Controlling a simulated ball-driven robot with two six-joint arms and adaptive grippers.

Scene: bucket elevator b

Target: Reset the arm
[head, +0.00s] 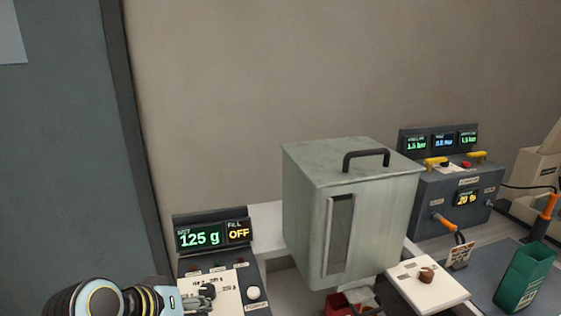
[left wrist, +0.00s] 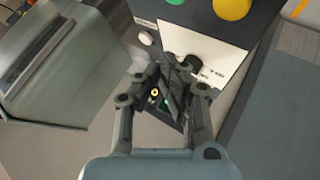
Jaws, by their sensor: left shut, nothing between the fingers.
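My left gripper (head: 206,293) is at the lower left of the head view, over the control panel (head: 247,272) that carries the "125 g" display. In the left wrist view the same gripper (left wrist: 178,68) is shut, with its fingertips together and nothing held. The fingertips overlap the panel's white plate (left wrist: 222,62) in that view, and I cannot tell whether they touch it. My right gripper is not seen.
A grey metal hopper box (head: 350,210) with a black top handle stands right of the panel. A second control box (head: 455,200) with displays and yellow levers is further right. A green container (head: 525,277) stands at the lower right. The wall behind is bare.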

